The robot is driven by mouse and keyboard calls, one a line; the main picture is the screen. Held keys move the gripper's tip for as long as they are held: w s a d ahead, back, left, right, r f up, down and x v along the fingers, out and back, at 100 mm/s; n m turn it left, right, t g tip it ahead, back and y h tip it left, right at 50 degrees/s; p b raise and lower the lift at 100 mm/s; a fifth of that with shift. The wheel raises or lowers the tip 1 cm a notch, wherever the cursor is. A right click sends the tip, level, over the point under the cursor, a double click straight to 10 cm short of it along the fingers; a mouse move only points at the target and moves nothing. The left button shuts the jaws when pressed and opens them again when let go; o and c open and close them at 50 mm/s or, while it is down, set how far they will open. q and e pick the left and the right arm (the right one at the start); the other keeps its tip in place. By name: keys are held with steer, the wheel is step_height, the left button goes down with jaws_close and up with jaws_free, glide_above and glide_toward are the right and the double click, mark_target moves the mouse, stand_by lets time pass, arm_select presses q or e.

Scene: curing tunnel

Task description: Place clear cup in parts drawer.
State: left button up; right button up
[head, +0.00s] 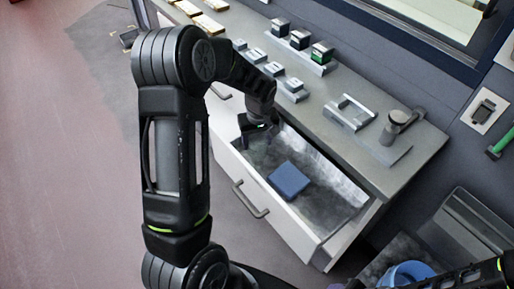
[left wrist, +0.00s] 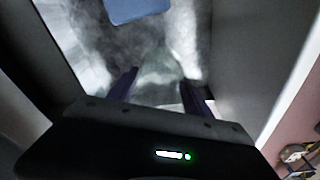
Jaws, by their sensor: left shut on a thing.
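My left gripper (head: 260,138) is inside the open parts drawer (head: 275,215), near its far-left end. In the left wrist view its two dark fingers (left wrist: 160,90) are shut on the clear cup (left wrist: 160,70), a faint, see-through shape against the grey drawer floor. I cannot make the cup out in the head view, nor tell whether it touches the floor. A blue box (head: 289,180) lies in the drawer to the right of the gripper; its edge also shows at the top of the left wrist view (left wrist: 138,8).
The grey counter (head: 310,110) above the drawer holds several small blocks, a dark green-marked block (head: 321,54), a metal frame (head: 350,112) and a grey clamp-like device (head: 398,125). A blue round container (head: 410,272) is at lower right. Drawer floor around the blue box is clear.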

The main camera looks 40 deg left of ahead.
mark_target(257, 149)
arm_select(q)
steer(key=shift+f, duration=2)
steer(key=shift+f, duration=0.15)
steer(key=o, duration=1.3)
steer(key=r, duration=0.8)
steer(key=s+d+r, duration=0.1)
steer(key=r, duration=0.3)
steer(key=shift+r, duration=0.15)
